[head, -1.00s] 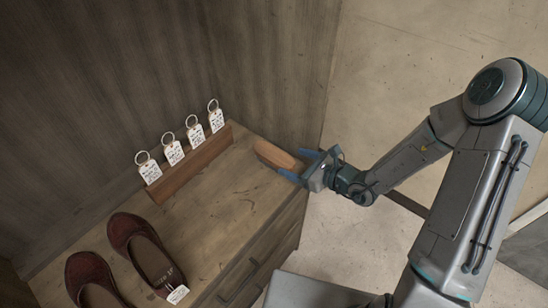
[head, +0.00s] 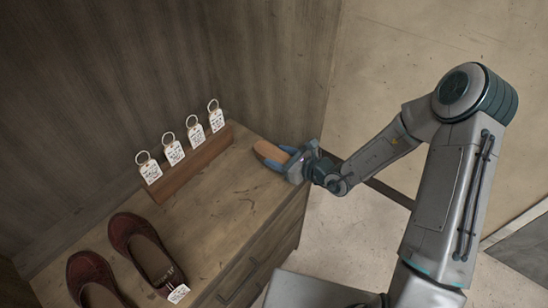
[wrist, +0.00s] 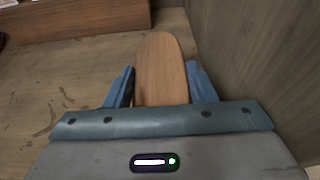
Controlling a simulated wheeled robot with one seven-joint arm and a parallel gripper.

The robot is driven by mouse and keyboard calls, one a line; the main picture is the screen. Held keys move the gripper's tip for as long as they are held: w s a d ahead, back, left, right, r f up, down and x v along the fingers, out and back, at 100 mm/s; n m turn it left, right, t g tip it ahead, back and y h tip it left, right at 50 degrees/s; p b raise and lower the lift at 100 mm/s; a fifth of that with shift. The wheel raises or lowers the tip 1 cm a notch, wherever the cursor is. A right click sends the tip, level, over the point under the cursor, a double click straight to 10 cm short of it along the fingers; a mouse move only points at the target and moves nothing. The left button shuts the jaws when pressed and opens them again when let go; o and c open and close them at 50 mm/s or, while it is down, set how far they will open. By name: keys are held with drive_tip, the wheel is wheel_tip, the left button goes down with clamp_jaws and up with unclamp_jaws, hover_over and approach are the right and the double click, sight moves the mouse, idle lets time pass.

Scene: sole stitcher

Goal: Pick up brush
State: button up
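The brush (head: 271,152) has a light brown wooden back and lies at the far right end of the wooden cabinet top, close to the wall. Its bristles are hidden from view. My gripper (head: 277,156) reaches in from the right, with one blue finger on each side of the brush. In the wrist view the brush (wrist: 162,70) lies between the two blue fingers of my gripper (wrist: 161,86). A narrow gap shows at the left finger; the right finger is very near the wood. Contact is not clear.
A wooden rack (head: 190,163) with several white key tags stands at the back of the cabinet top (head: 225,200). A pair of dark red shoes (head: 130,240) sits at the front left. The wall rises close behind the brush. The surface between rack and front edge is clear.

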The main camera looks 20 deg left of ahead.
sight(279, 158)
drive_tip(key=shift+r, duration=0.1)
idle(0.3)
drive_tip(key=shift+s+a+r, duration=0.1)
drive_tip(key=shift+s+r, duration=0.05)
drive_tip(key=shift+r, duration=0.25)
wheel_tip(279, 158, up, 5)
drive_tip(key=shift+r, duration=0.2)
drive_tip(key=shift+s+r, duration=0.2)
drive_tip(key=shift+r, duration=0.15)
drive_tip(key=s+a+p, duration=0.1)
drive_tip(key=s+a, duration=0.3)
drive_tip(key=s, duration=0.6)
drive_tip(key=shift+s+a+r, duration=0.15)
drive_tip(key=shift+a+r, duration=0.2)
drive_tip(key=shift+r, duration=0.1)
